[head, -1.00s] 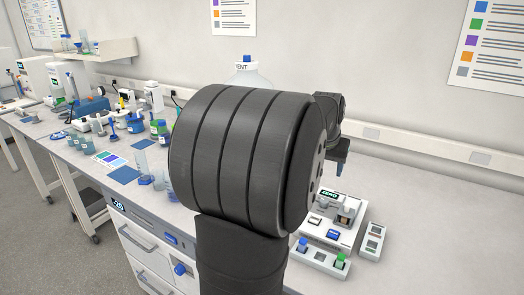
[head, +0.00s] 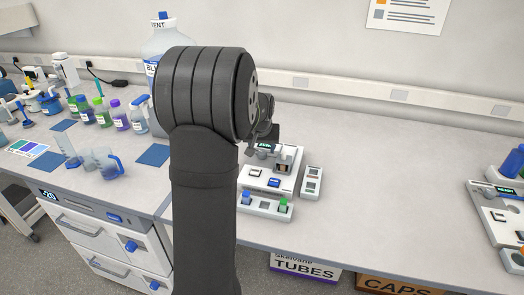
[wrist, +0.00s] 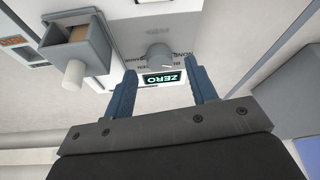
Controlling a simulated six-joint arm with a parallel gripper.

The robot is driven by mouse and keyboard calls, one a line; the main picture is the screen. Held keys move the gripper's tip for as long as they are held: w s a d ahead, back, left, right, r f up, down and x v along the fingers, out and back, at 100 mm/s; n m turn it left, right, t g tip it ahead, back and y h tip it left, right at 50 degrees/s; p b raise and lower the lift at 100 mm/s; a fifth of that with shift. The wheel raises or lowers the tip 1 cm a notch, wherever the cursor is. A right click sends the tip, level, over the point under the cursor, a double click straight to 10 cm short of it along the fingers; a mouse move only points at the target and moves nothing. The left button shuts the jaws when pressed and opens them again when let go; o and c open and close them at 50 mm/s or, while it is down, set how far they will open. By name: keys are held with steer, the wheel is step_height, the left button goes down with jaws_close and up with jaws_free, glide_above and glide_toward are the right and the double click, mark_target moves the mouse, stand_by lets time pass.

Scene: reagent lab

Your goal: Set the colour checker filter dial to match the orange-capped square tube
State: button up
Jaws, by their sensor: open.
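The colour checker (head: 255,182) is a white device on the bench, right of my arm in the head view. Its grey filter dial (wrist: 160,56) shows in the wrist view with printed labels around it, partly readable and upside down. A lit display (wrist: 163,78) beside the dial reads ZERO. A grey square holder (wrist: 92,57) contains an orange-brown square top, perhaps the orange-capped tube (wrist: 78,34); I cannot tell surely. My gripper (wrist: 160,72) is open and empty, its blue fingers on either side of the dial and display in the picture. Contact with the dial cannot be told.
A rack (head: 264,208) at the checker's front holds a blue-capped tube (head: 246,197) and a green-capped tube (head: 283,204). Another device (head: 500,215) stands at the far right. Bench between them is clear.

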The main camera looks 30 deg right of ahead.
mark_target(262, 154)
steer(key=shift+x, duration=1.3)
steer(key=c, duration=1)
